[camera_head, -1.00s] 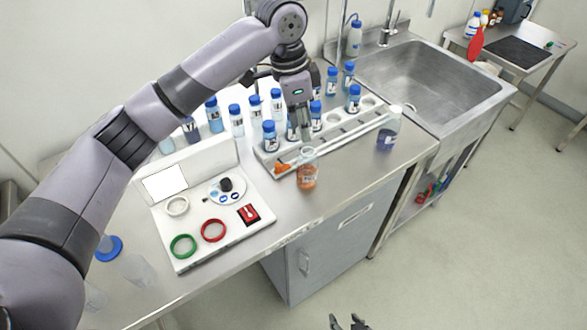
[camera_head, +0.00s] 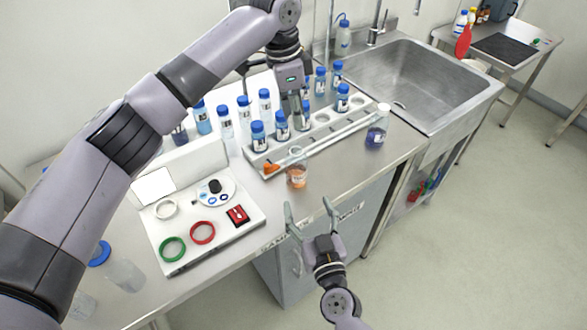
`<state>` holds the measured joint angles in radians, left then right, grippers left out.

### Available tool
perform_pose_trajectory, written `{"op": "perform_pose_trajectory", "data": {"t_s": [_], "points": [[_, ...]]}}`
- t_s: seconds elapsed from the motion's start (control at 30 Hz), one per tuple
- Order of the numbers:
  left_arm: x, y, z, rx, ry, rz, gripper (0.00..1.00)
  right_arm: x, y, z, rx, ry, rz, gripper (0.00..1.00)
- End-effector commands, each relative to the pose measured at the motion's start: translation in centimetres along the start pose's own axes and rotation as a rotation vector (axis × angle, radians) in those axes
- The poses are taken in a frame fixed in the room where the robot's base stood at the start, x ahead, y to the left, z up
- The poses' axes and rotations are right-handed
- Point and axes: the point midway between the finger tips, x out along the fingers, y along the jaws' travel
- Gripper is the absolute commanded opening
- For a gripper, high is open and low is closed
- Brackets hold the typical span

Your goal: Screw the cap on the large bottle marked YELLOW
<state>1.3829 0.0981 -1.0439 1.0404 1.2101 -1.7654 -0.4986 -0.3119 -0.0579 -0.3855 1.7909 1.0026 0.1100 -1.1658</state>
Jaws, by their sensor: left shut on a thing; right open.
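A clear open bottle (camera_head: 297,177) with orange liquid stands upright on the bench in front of the rack. Its label is too small to read, and I see no cap on it. I cannot make out the word YELLOW on any bottle. My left gripper (camera_head: 295,116) points down over the rack, behind and above the orange bottle. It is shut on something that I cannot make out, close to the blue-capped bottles. My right gripper (camera_head: 308,203) is open and empty, in front of the bench edge and below the orange bottle in the picture.
A white rack (camera_head: 325,138) holds several blue-capped bottles (camera_head: 257,135). A bottle with dark blue liquid (camera_head: 376,132) stands at its right end, near the sink (camera_head: 425,85). A white panel (camera_head: 190,240) with green and red rings lies left. Bench between panel and orange bottle is clear.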

Motion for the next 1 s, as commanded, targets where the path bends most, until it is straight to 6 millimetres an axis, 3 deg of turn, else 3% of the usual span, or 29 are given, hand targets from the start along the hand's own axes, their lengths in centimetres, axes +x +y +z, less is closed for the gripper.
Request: {"op": "perform_pose_trajectory", "data": {"t_s": [0.57, 1.0], "points": [[0.0, 0.0, -0.1, 0.004, 0.0, 0.0, 0.19, 1.0, 0.3, -0.1, -0.002, 0.008, 0.027, 0.68], [0.0, 0.0, -0.1, 0.004, 0.0, 0.0, 0.19, 8.9, 0.5, -0.2, -0.001, 0.009, 0.025, 0.68]]}}
